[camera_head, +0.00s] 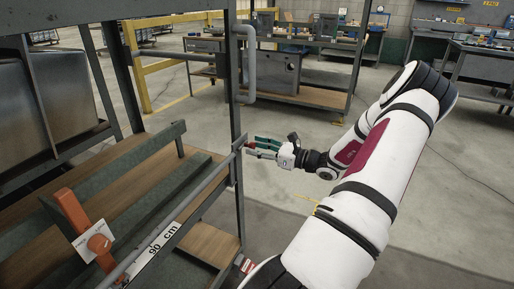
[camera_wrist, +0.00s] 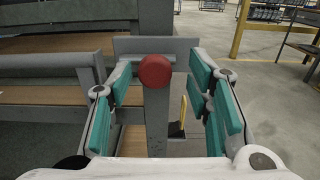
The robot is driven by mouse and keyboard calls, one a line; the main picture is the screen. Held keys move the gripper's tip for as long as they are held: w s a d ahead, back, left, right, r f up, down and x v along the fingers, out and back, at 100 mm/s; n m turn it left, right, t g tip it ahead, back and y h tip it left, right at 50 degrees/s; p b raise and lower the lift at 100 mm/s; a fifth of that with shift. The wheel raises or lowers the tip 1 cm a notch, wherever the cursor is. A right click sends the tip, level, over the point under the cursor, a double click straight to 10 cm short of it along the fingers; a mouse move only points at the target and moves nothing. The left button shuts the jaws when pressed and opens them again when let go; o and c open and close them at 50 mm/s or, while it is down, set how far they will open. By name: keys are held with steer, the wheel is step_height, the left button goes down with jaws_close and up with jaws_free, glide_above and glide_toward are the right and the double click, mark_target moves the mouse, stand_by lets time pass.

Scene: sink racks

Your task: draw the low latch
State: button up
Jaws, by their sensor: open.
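A red round knob (camera_wrist: 155,71) shows in the wrist view in front of a grey upright post (camera_wrist: 157,122). It looks like the latch, but I cannot be sure. My gripper (camera_wrist: 166,88) is open, with its teal-padded fingers on either side of the knob and post. I cannot tell whether the pads touch them. In the head view my gripper (camera_head: 258,147) is beside the rack's front post, at the end of a grey rail. There the knob is small and mostly hidden by the fingers.
A grey bent pipe handle (camera_head: 250,62) is on the post above my gripper. Wooden shelves (camera_head: 140,180) lie left. Open floor (camera_head: 440,190) lies right.

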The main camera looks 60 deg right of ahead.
steer(key=s, duration=1.1)
steer(key=shift+s+d, duration=0.3)
steer(key=shift+d, duration=0.15)
